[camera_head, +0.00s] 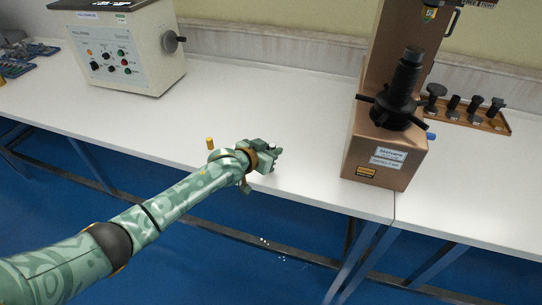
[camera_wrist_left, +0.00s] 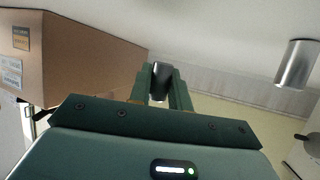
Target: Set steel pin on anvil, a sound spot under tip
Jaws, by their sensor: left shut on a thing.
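My left gripper (camera_head: 276,152) is over the front part of the white table, left of the brown hardness tester (camera_head: 378,160). In the left wrist view its fingers (camera_wrist_left: 160,88) are shut on a dark grey cylindrical piece, which looks like the steel pin (camera_wrist_left: 160,76). The pin is hardly visible in the head view. The black anvil (camera_head: 410,62) tops the handwheel spindle of the brown tester, apart from my gripper and to its right. The tester's tip is not clearly visible. My right gripper is not in view.
A brass-coloured cylinder (camera_head: 210,143) stands on the table (camera_head: 260,95) left of my gripper. A grey metal cylinder (camera_wrist_left: 297,64) shows in the wrist view. A wooden tray (camera_head: 490,122) of black anvils lies right of the tester. A cream tester (camera_head: 125,50) stands back left.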

